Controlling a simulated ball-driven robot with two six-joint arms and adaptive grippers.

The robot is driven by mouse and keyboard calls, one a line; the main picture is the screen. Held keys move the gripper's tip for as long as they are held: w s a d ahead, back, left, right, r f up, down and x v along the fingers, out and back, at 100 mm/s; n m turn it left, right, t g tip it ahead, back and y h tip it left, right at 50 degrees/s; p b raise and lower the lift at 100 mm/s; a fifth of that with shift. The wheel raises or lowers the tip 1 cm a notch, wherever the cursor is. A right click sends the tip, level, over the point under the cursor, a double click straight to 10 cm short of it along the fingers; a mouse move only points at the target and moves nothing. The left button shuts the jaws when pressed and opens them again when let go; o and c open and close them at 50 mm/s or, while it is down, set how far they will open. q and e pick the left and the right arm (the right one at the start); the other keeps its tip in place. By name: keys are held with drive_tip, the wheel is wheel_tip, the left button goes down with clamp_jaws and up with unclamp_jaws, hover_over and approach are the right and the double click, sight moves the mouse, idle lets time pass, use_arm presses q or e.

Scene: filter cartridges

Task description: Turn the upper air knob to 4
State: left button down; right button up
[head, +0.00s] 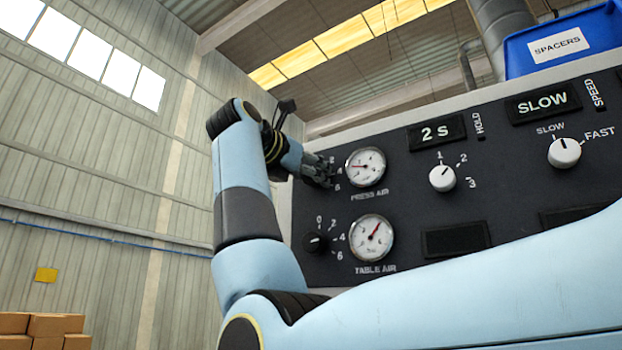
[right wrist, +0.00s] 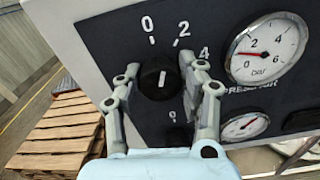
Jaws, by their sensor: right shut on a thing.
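The upper air knob (right wrist: 153,83) is black, with a white pointer line, and sits on the dark panel. In the right wrist view its line points up, roughly between the 0 and 2 marks; the 4 mark (right wrist: 204,53) is further right. My right gripper (head: 320,172) is at this knob and hides it in the head view. In the wrist view the fingers of my right gripper (right wrist: 160,85) are shut on the knob's two sides. The press air gauge (head: 366,167) has its red needle on the left, between 0 and 2. My left gripper is not in view.
Below are the lower air knob (head: 315,242) and the table air gauge (head: 371,237). To the right are the hold knob (head: 442,178) and speed knob (head: 564,153). A blue spacers bin (head: 560,45) stands on top. Wooden pallets (right wrist: 62,130) lie left of the panel.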

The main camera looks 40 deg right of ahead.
drive_tip(key=m+b, duration=0.1)
drive_tip(key=m, duration=0.4)
drive_tip(key=shift+f+m, duration=0.1)
drive_tip(key=shift+m, duration=0.2)
drive_tip(key=m+b, duration=0.1)
drive_tip(key=m, duration=0.4)
drive_tip(key=shift+s+m, duration=0.1)
drive_tip(key=shift+m, duration=0.3)
drive_tip(key=o, duration=1.2)
